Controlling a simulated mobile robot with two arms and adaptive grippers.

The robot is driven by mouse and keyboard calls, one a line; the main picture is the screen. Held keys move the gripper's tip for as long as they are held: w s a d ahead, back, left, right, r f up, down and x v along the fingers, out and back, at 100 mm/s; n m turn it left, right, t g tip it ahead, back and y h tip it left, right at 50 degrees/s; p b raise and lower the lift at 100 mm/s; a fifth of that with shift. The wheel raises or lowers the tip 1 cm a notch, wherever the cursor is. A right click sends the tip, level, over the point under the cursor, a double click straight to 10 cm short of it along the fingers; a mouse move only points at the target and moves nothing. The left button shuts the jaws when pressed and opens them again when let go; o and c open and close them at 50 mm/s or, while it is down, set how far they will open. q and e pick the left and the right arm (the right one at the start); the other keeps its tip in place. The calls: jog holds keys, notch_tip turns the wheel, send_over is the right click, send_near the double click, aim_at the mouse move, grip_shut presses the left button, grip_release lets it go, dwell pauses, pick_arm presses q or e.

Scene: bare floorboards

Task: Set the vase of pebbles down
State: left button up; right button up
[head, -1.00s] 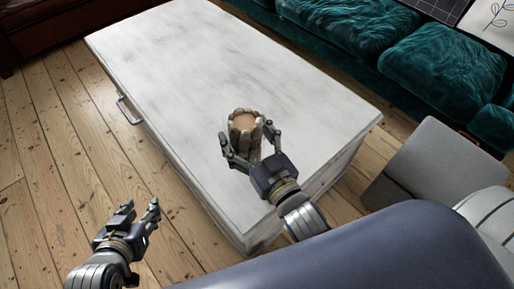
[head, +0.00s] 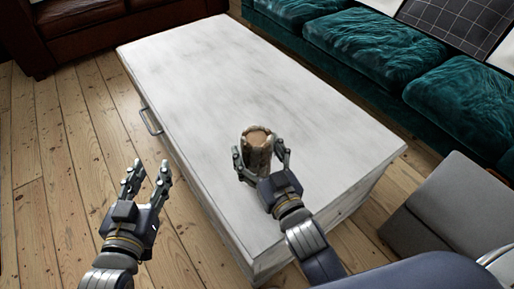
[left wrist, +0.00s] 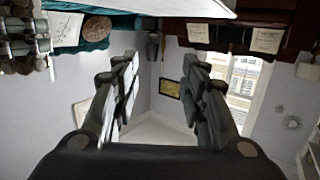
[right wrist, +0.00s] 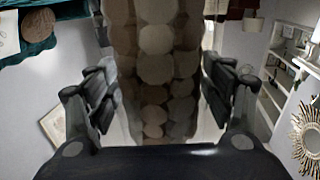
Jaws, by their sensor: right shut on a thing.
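The vase of pebbles (head: 258,147) is a tan, stone-covered cylinder with a brownish top. In the head view it is upright over the near part of the white table (head: 215,75); I cannot tell whether its base touches the tabletop. My right gripper (head: 262,158) is shut on the vase, with a finger on each side. In the right wrist view the vase's pebbled side (right wrist: 155,70) fills the middle between the fingers. My left gripper (head: 148,176) is open and empty over the floor, left of the table. The left wrist view shows its fingers (left wrist: 160,95) spread with nothing between.
A teal sofa (head: 370,45) runs along the table's far right side, and a brown leather sofa (head: 90,30) stands at the back left. A grey seat (head: 445,205) is at the right. Most of the tabletop is clear. Bare floorboards (head: 60,150) lie at left.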

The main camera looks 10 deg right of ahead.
pick_arm(q)
jog(key=shift+w+d+r+t, duration=0.15)
jog(key=shift+r+t, duration=0.25)
jog(key=shift+r, duration=0.3)
pick_arm(e)
jog(key=shift+r, duration=0.15)
jog(key=o, duration=2.1)
jog(key=shift+f, duration=0.4)
jog(key=shift+c, duration=0.2)
pick_arm(q)
jog(key=shift+r, duration=0.1)
pick_arm(e)
jog(key=shift+r, duration=0.1)
pick_arm(q)
jog(key=s+a+f+g+y+p, duration=0.1)
jog(key=s+f+g, duration=0.2)
jog(key=f, duration=0.4)
jog(key=shift+a+g, duration=0.35)
jog(key=shift+g, duration=0.15)
pick_arm(e)
jog(key=s+d, duration=0.2)
jog(key=s, duration=0.9)
jog(key=shift+s+d, duration=0.15)
jog(key=shift+s, duration=0.25)
